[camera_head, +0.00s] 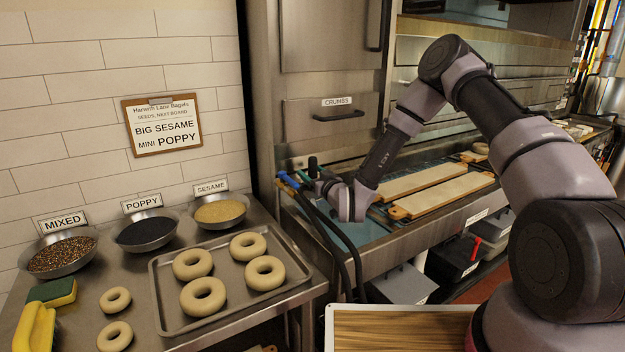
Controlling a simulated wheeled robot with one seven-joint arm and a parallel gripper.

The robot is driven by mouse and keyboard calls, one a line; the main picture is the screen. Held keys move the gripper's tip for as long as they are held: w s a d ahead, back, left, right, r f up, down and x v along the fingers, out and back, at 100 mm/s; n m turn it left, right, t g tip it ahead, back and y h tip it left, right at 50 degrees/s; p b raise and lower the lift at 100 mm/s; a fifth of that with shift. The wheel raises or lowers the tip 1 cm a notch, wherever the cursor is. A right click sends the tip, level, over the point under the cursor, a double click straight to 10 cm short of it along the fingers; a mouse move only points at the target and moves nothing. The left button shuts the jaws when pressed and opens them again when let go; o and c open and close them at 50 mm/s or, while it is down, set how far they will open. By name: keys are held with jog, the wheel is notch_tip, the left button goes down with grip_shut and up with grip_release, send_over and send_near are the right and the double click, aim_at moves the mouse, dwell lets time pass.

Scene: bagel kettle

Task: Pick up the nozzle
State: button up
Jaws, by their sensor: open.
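Two blue-ended black hoses (326,240) arch over the left end of the steel counter by the oven, and their blue tips (288,180) sit at the top. Which of these is the nozzle I cannot tell for sure at this size. My gripper (325,186) is close to the right of the blue tips and green piece, at the counter's left end. It is open, and nothing shows held in it. My wrist hides part of the area behind it.
Long wooden boards (440,194) lie on the counter right of my gripper. Grey lidded bins (402,284) sit below the counter.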

jog(key=shift+x, duration=1.3)
grip_shut()
jog(key=shift+r, duration=0.1)
